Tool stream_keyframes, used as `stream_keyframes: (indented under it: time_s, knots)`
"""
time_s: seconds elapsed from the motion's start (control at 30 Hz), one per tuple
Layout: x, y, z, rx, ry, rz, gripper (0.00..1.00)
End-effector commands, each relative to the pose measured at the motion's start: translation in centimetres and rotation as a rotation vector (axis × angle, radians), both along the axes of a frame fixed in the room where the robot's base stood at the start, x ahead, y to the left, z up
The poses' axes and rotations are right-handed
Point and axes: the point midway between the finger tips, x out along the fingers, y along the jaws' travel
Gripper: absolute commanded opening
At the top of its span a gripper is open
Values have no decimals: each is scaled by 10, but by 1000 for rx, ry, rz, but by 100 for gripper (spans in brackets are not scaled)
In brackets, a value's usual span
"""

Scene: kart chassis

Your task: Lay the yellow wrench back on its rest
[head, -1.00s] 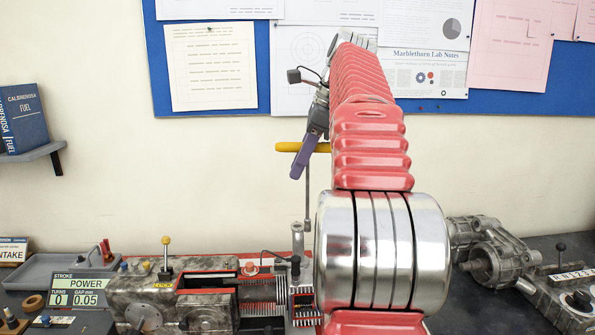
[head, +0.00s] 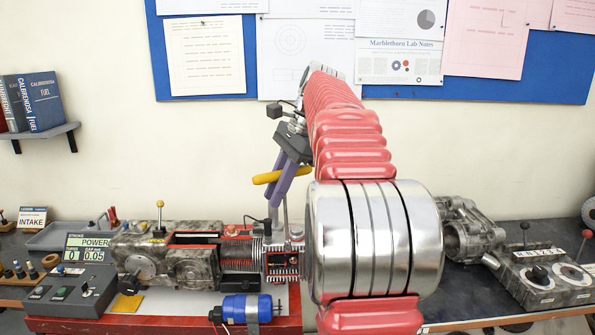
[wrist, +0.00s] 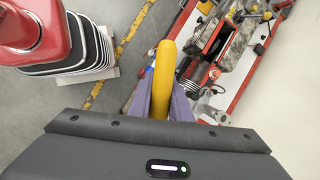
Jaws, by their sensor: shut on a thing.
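The yellow wrench's handle (head: 267,177) is between the purple fingers of my gripper (head: 279,188) in the head view, in the air above the engine block. In the wrist view the handle (wrist: 164,72) sticks out forward between the two fingers of my gripper (wrist: 162,100), which are shut on it. A thin grey rod (head: 285,208) shows below the handle, and I cannot tell if it belongs to the wrench. I cannot pick out the wrench's rest in either view.
The mottled grey engine block (head: 195,268) lies below, on a red-edged bench. A blue motor (head: 247,308) lies in front of it. A display (head: 87,247) stands at left, and a grey gearbox (head: 470,230) is at right. A wall shelf (head: 45,133) holds books.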

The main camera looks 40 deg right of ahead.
Motion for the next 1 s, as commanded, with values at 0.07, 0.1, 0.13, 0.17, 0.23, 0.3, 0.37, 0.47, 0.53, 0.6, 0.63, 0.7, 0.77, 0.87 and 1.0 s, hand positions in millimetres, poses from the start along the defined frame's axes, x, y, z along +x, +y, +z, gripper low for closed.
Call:
stream_keyframes:
  time_s: [0.07, 0.1, 0.13, 0.17, 0.23, 0.3, 0.37, 0.47, 0.53, 0.6, 0.63, 0.7, 0.77, 0.87, 1.0]
  knots:
    - [8, 16, -16, 1, 4, 97, 0]
    - [13, 24, -25, 0, 5, 151, 0]
    - [16, 30, -32, 0, 6, 193, 0]
    - [19, 37, -39, 0, 7, 239, 0]
    - [26, 54, -58, -2, 9, 353, 0]
    - [35, 73, -77, -1, 10, 476, 0]
    - [41, 90, -95, -2, 9, 586, 0]
    - [51, 119, -123, 1, 10, 772, 0]
    - [58, 138, -143, 1, 10, 900, 0]
    - [64, 157, -163, 3, 8, 1027, 0]
    - [66, 165, -171, 5, 10, 1081, 0]
    - [72, 184, -190, 9, 9, 1204, 0]
    - [77, 200, -207, 11, 10, 1310, 0]
    - [85, 226, -233, 16, 11, 1480, 0]
    - [91, 255, -263, 25, 11, 1674, 0]
